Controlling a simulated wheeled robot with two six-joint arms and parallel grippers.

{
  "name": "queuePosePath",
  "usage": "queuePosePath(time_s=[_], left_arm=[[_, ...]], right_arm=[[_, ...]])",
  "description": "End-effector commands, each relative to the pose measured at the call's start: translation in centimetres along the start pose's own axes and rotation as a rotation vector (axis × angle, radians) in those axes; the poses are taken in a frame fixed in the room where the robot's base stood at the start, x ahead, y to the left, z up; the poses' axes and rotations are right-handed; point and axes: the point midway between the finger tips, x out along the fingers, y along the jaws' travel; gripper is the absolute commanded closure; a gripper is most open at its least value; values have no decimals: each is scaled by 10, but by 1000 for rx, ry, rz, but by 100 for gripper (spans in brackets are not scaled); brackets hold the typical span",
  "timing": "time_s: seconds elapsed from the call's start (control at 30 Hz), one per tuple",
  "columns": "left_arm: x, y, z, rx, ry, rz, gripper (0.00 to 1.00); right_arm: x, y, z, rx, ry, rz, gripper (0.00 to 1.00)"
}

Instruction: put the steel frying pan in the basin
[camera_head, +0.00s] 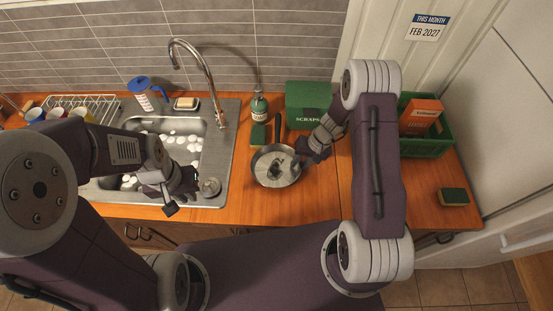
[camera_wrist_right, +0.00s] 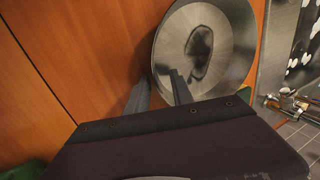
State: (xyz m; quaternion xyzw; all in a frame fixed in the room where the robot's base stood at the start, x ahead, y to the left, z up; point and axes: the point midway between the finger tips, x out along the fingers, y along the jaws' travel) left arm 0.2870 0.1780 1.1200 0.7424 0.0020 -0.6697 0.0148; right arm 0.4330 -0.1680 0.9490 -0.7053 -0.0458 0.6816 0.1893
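The steel frying pan (camera_head: 268,178) rests on the wooden counter to the right of the sink, with a dark patch inside and its dark handle (camera_head: 278,124) pointing to the back. My right gripper (camera_head: 301,158) is at the pan's right edge. In the right wrist view its fingers (camera_wrist_right: 158,76) are apart, one over the pan (camera_wrist_right: 232,40) and one outside its rim; contact is unclear. The basin (camera_head: 213,160) is the sink at left, holding white foam or suds. My left gripper (camera_head: 172,200) hangs over the sink's front part; its finger opening is unclear.
A faucet (camera_head: 212,85) arches behind the basin. A green scraps box (camera_head: 308,96) is behind the pan. A green crate (camera_head: 436,142) is at right. A round metal piece (camera_head: 210,187) sits at the sink's front right corner.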

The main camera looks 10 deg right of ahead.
Motion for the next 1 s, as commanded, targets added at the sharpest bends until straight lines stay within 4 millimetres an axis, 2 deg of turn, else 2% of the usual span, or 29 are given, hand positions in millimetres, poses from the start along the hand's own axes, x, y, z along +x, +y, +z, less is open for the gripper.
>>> queuePosePath(time_s=[0.13, 0.17, 0.2, 0.27, 1.0], left_arm=[[0, 0, 0, 0, 0, 0, 88], [0, 0, 0, 0, 0, 0, 88], [0, 0, 0, 0, 0, 0, 88], [0, 0, 0, 0, 0, 0, 88], [0, 0, 0, 0, 0, 0, 88]], right_arm=[[0, 0, 0, 0, 1, 0, 72], [0, 0, 0, 0, 1, 0, 75], [0, 0, 0, 0, 1, 0, 86], [0, 0, 0, 0, 0, 0, 100], [0, 0, 0, 0, 1, 0, 100]])
